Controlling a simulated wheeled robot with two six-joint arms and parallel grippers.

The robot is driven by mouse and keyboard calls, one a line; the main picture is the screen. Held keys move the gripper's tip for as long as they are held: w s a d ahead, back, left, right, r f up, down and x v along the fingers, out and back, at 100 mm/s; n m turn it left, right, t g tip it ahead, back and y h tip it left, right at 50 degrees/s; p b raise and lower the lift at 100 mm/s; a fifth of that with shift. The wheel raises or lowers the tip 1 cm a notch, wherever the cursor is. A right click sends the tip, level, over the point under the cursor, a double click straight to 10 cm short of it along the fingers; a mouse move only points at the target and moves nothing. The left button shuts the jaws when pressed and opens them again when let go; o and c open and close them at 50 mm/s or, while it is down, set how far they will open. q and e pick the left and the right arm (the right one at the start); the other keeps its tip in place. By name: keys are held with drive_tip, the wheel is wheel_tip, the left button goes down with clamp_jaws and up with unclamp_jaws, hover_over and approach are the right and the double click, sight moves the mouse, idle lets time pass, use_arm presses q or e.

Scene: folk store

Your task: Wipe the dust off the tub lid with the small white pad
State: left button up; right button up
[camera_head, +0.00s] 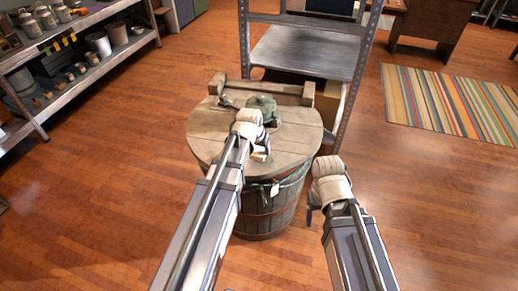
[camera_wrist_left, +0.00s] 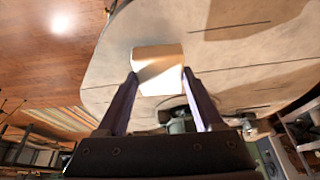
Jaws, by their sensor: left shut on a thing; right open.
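The wooden tub (camera_head: 262,217) stands upright, with its round plank lid (camera_head: 206,140) on top. The lid has pale areas and browner ones in the left wrist view (camera_wrist_left: 112,62); I cannot tell exactly where dust lies. My left gripper (camera_head: 261,149) is over the lid's front middle, shut on the small white pad (camera_wrist_left: 157,60). The pad sits between its fingertips, close over the lid; whether it touches is unclear. My right gripper (camera_head: 313,206) is open and empty, right of the tub and apart from it.
A dark green object (camera_head: 262,103) and a wooden bar (camera_head: 285,88) are at the lid's back. A metal shelf (camera_head: 305,52) stands close behind the tub. A shelf of pots (camera_head: 85,75) is at left, a striped rug (camera_head: 445,103) at right. Floor around the front is clear.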

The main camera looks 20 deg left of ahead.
use_arm(q)
wheel_tip(320, 180, down, 3)
drive_tip(key=shift+r+b, duration=0.1)
drive_tip(key=shift+b, duration=1.05)
drive_tip(key=shift+w, duration=2.15)
drive_tip(key=shift+g, duration=0.3)
drive_tip(key=s, duration=0.4)
drive_tip(key=shift+p+v, duration=0.8)
drive_tip(key=shift+p, duration=0.15)
wheel_tip(320, 180, up, 6)
drive_tip(key=p, duration=0.5)
drive_tip(key=shift+w+p, duration=0.1)
drive_tip(key=shift+p, duration=0.3)
wheel_tip(320, 180, down, 6)
drive_tip(key=b, duration=0.6)
drive_tip(key=shift+f+b, duration=1.05)
drive_tip(key=shift+b, duration=0.05)
